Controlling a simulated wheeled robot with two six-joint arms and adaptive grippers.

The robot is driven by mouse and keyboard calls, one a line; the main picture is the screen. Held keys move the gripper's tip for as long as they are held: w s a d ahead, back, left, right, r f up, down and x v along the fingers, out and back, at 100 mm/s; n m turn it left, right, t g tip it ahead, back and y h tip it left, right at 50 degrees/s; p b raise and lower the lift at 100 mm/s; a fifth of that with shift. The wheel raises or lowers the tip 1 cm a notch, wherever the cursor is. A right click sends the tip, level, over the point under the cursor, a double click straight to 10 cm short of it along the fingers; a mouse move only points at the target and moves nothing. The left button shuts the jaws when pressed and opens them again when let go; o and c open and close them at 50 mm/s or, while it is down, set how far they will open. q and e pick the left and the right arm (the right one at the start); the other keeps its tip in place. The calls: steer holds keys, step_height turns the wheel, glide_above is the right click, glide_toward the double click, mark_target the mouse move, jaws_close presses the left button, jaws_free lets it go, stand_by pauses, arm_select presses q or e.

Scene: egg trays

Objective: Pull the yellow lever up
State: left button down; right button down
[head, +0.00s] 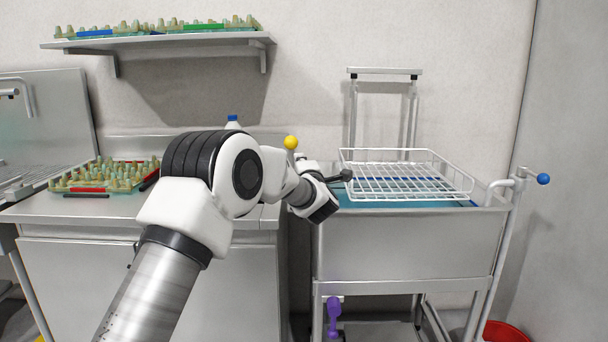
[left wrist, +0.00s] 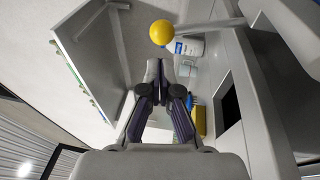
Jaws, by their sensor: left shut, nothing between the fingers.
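The yellow lever's round knob (head: 290,142) shows just above my left arm's wrist links in the head view, left of the cart. A short stem runs down from it and is hidden behind the arm. In the left wrist view the yellow knob (left wrist: 161,32) is beyond and slightly left of the fingertips, with a pale bar to its right. My left gripper (left wrist: 169,70) is shut and empty, with a visible gap between it and the knob in the picture. In the head view its fingers are mostly hidden by my arm. My right gripper is not in view.
A metal cart (head: 405,246) with a white wire basket (head: 440,160) stands at the right. A counter (head: 40,208) with an egg tray (head: 105,177) is at the left, under a wall shelf (head: 190,42). A blue-capped bottle (head: 233,122) stands behind my arm.

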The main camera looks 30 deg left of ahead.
arm_select(q)
steer(key=v, duration=0.4)
steer(key=shift+s+d+f, duration=0.2)
steer(key=shift+s, duration=0.05)
